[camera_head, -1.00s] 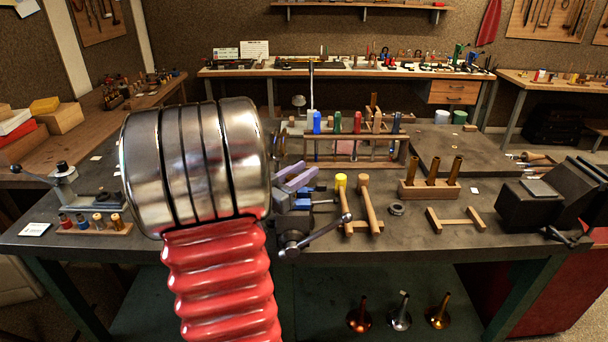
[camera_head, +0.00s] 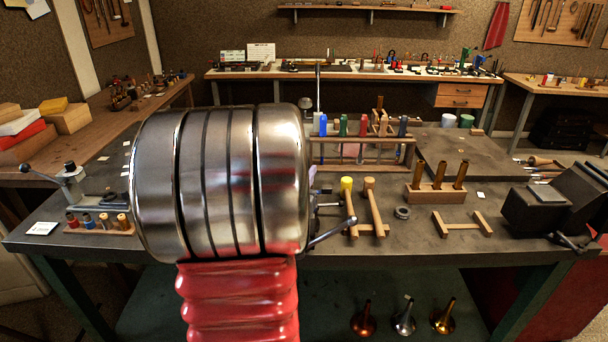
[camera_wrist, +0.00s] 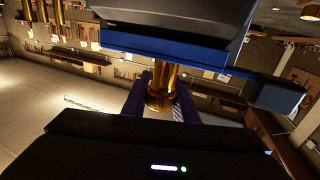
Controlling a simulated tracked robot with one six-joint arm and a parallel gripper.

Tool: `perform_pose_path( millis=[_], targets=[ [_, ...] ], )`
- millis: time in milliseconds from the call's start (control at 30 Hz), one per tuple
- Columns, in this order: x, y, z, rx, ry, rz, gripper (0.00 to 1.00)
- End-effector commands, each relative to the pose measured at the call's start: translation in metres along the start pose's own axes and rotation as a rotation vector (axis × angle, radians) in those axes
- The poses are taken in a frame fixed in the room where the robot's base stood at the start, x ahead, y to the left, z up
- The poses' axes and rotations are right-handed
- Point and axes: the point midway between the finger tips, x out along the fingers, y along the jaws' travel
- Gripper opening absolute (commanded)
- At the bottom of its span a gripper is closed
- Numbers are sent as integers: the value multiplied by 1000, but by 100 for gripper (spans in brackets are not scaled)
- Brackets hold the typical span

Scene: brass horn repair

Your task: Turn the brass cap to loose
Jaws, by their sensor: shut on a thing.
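In the wrist view, a shiny brass cylindrical part, which looks like the brass cap (camera_wrist: 161,82), stands between the dark blue fingers of my gripper (camera_wrist: 160,100). The fingers are shut on it, one on each side. Dark bodies above and below crop the view, so the cap's full shape and any marking on it are hidden. In the head view, my large steel and red arm covers the left middle of the workbench (camera_head: 465,232). My gripper and the cap are hidden behind it there, and how far the cap is turned cannot be told.
Right of my arm, a crank handle (camera_head: 332,234) sticks out, with mallets (camera_head: 372,205) close by. A tool rack (camera_head: 360,150) stands behind. A wooden block with brass tubes (camera_head: 437,190) and a black vise (camera_head: 545,203) are further right. Small tools (camera_head: 97,222) stand at left.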

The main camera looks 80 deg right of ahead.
Motion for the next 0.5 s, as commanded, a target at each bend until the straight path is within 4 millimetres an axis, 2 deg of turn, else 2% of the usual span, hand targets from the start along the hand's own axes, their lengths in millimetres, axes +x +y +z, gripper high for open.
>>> perform_pose_path(
  millis=[433, 467, 500],
  targets=[
    [0, -1, -1, 0, 2, -9, 4],
    [0, -1, -1, 0, 2, -9, 27],
    [0, -1, -1, 0, 2, -9, 30]
  ],
)
